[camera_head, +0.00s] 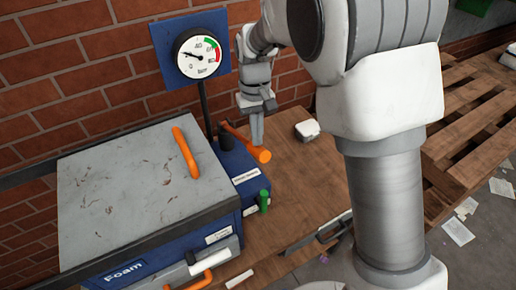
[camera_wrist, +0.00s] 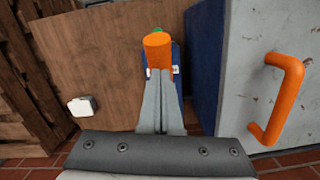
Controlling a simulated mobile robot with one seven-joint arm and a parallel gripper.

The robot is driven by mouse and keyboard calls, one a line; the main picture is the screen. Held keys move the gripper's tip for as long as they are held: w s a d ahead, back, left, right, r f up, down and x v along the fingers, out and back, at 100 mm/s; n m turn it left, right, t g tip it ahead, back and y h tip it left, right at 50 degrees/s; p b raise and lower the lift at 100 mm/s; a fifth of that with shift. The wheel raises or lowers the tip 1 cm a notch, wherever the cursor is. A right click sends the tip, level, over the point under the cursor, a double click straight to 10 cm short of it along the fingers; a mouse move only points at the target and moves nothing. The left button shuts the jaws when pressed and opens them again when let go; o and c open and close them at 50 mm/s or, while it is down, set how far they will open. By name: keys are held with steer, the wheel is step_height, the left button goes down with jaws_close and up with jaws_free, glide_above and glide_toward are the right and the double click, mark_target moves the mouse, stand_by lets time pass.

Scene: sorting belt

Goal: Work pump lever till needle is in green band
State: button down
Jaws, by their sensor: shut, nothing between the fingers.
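The pressure gauge (camera_head: 199,54) is a white dial on a blue board. Its black needle points left and slightly up, outside the green band (camera_head: 211,42) at the upper right. The pump lever (camera_head: 240,139) is an orange bar slanting down to the right from the blue pump block (camera_head: 237,165). Its round orange end shows in the wrist view (camera_wrist: 157,45). My gripper (camera_head: 257,143) is shut and empty, pointing down at the lever's outer end. In the wrist view my fingertips (camera_wrist: 158,74) overlap the lever; I cannot tell whether they touch it.
A grey-lidded blue Foam box (camera_head: 120,190) with an orange lid handle (camera_head: 186,153) stands left. A green knob (camera_head: 264,200) sits before the pump. A small white box (camera_head: 307,130) lies on the wooden top. A brick wall stands behind; pallets (camera_head: 470,120) are right.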

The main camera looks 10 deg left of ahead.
step_height(320, 180, down, 5)
steer(key=b, duration=0.3)
steer(key=shift+r, duration=0.3)
steer(key=shift+w+a+r+p, duration=0.3)
steer(key=shift+w+p, duration=0.3)
steer(key=shift+w, duration=0.05)
steer(key=shift+w+a+r+p, duration=0.25)
steer(key=shift+w+a+p, duration=0.05)
steer(key=shift+w+p, duration=0.3)
steer(key=shift+w, duration=0.1)
steer(key=shift+f, duration=0.1)
step_height(320, 180, up, 18)
steer(key=w, duration=0.1)
steer(key=shift+w+a+f+b, duration=0.25)
steer(key=shift+w+a+b, duration=0.05)
steer(key=shift+a+b, duration=0.1)
